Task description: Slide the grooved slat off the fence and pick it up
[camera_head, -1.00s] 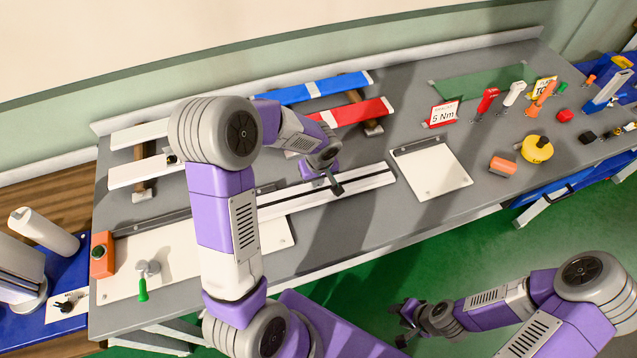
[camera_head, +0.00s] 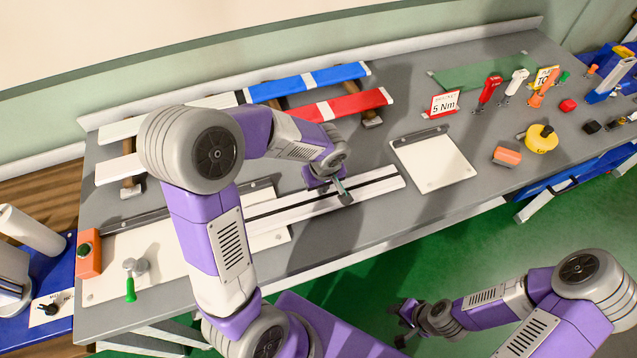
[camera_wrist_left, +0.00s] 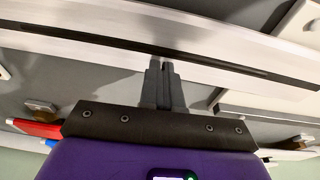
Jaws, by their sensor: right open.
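My left gripper (camera_head: 345,195) is over the slat, fingers pointing down. In the left wrist view the fingers (camera_wrist_left: 163,75) are together at the slat (camera_wrist_left: 235,50), beside its groove; contact is hard to tell. My left arm hides the slat's left part. My right gripper (camera_head: 403,325) is open and empty, in front of the bench.
A white plate (camera_head: 435,162) lies right of the slat. White, blue (camera_head: 305,83) and red (camera_head: 340,105) bars rest on supports behind. A green-handled clamp (camera_head: 131,280) and an orange box (camera_head: 88,253) are at the left. Tools stand at the right.

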